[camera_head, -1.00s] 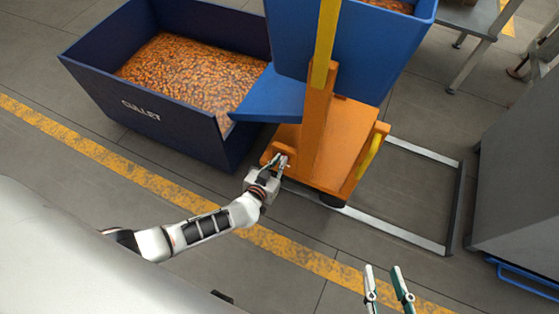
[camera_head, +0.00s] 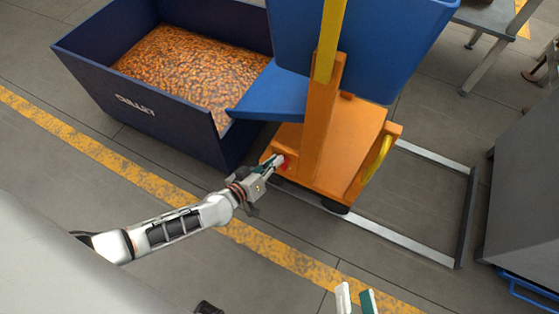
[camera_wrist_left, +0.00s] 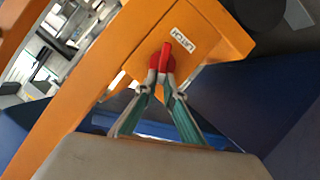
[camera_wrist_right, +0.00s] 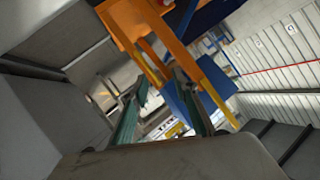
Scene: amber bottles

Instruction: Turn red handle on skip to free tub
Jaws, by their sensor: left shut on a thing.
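The red handle (camera_wrist_left: 165,55) is on the orange frame, beside a small white label (camera_wrist_left: 181,41), in the left wrist view. A little of its red also shows in the head view (camera_head: 287,162). My left gripper (camera_wrist_left: 161,76) is shut on the red handle; its fingers hide part of it. The blue tub (camera_head: 375,50) sits on the orange stand (camera_head: 335,140), upright post in front of it. A dark blue skip marked CULLET (camera_head: 95,85), full of amber bits, stands to the left. My right gripper (camera_wrist_right: 158,84) is open and empty, low in the head view (camera_head: 355,299).
A blue chute (camera_head: 262,97) reaches from the tub over the skip's edge. A yellow bar (camera_head: 376,159) is on the stand's right. A grey floor frame (camera_head: 410,240) lies to the right, before a grey cabinet (camera_head: 525,205). The floor in front is clear.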

